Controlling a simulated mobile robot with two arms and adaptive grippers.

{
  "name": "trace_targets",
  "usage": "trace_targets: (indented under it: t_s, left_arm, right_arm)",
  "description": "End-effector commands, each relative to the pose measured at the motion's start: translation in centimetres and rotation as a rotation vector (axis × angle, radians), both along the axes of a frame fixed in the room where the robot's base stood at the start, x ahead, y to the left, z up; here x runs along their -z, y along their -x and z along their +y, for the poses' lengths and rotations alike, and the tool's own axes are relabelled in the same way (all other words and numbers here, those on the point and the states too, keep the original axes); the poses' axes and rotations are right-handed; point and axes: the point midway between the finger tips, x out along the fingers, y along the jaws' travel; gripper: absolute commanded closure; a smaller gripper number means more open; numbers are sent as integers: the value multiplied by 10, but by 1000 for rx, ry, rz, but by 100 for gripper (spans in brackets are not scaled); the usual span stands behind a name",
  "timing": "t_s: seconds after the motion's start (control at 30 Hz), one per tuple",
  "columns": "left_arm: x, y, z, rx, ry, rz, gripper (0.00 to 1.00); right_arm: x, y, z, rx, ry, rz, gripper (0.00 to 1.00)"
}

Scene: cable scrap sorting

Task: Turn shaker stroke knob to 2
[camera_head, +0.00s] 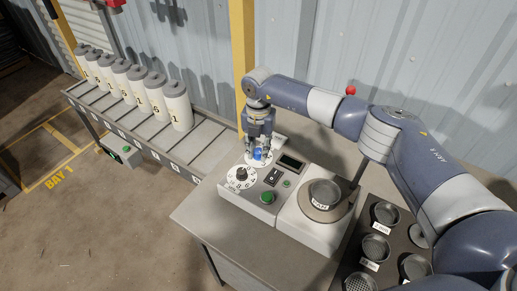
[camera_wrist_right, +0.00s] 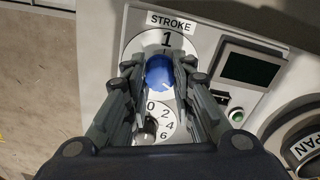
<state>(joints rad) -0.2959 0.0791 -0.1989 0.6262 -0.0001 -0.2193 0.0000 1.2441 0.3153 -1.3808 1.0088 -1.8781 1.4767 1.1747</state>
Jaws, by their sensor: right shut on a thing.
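The blue stroke knob (camera_head: 258,155) sits on a white round dial on the shaker's control panel. In the right wrist view the blue knob (camera_wrist_right: 157,72) lies below the STROKE label (camera_wrist_right: 171,21), and a large 1 (camera_wrist_right: 166,39) shows above it. The knob's pointer is not clear to me. My right gripper (camera_head: 258,152) comes down from above and is shut on the blue knob, with its fingers (camera_wrist_right: 159,78) on both sides. The fingers hide parts of the dial. My left gripper is not in view.
Beside the knob are a second white dial with a black knob (camera_head: 241,174), a dark display (camera_head: 290,162), a black switch (camera_head: 273,177) and a green button (camera_head: 267,197). A pan (camera_head: 323,193) stands to the right. Numbered cylinders (camera_head: 177,105) stand on a rack behind left.

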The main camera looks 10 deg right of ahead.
Motion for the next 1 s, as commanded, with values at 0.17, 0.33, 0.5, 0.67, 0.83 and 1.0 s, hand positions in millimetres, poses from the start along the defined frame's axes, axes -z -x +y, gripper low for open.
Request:
trace_targets:
  t_s: [0.17, 0.33, 0.5, 0.67, 0.83, 1.0]
  left_arm:
    - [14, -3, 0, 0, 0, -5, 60]
    - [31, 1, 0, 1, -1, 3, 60]
    - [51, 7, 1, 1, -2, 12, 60]
    - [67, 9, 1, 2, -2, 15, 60]
    - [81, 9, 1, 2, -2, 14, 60]
    - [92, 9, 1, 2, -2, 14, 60]
  right_arm:
    - [3, 0, 0, -82, -1, -1, 100]
    - [4, -1, 0, -214, -1, -3, 100]
    - [5, -1, 0, -373, 0, -3, 100]
    - [4, -1, 0, -526, 1, -3, 100]
    - [4, -1, 0, -679, 0, -2, 100]
    - [3, -1, 0, -810, 0, -2, 100]
